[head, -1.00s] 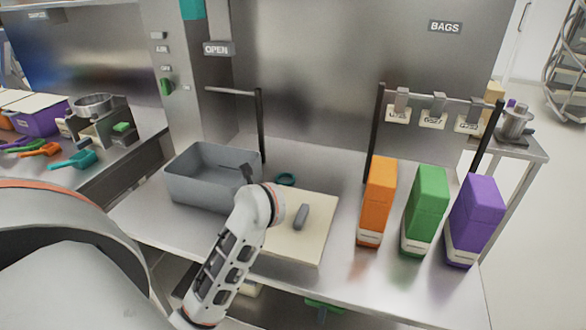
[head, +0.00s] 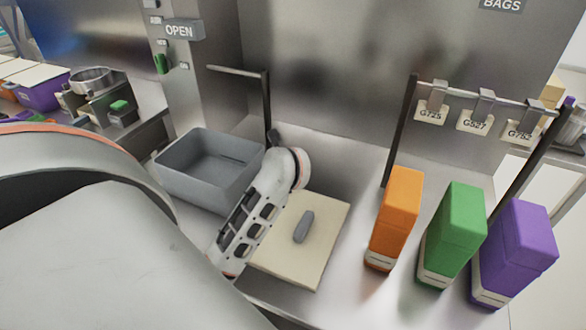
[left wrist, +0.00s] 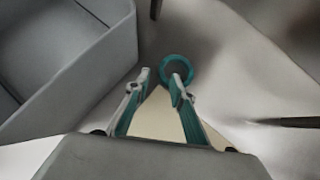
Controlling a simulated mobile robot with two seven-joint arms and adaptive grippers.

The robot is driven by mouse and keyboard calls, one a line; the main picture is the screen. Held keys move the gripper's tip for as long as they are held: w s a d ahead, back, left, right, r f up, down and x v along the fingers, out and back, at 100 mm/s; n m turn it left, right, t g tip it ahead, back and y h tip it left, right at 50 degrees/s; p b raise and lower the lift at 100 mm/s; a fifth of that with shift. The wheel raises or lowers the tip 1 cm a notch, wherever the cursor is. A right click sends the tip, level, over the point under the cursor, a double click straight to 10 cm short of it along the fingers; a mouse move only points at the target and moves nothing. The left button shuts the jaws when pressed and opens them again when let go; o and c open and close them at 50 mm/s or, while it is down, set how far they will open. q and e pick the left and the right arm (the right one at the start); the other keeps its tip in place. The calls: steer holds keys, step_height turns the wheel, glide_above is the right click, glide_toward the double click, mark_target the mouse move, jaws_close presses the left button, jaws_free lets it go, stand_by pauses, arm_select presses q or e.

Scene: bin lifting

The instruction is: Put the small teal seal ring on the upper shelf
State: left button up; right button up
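The small teal seal ring (left wrist: 177,56) lies on the steel bench top in the left wrist view, just beyond my fingertips and nearer the right finger. My left gripper (left wrist: 159,78) is open, with its two teal-padded fingers apart and nothing clearly between them. In the head view my left wrist hides the ring and most of the gripper. My right gripper is not in view. I cannot make out an upper shelf in these frames.
A grey bin (head: 207,172) stands left of my wrist. A cream board (head: 318,262) with a grey handle-like object (head: 304,227) lies at its right. Orange (head: 396,215), green (head: 452,232) and purple (head: 512,250) boxes stand farther right. A dark post (head: 268,105) rises behind the bin.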

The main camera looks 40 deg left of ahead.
arm_select(q)
steer(key=x, duration=0.5)
steer(key=shift+w+b, duration=0.3)
steer(key=shift+b, duration=0.1)
steer(key=shift+r, duration=0.1)
jaws_close()
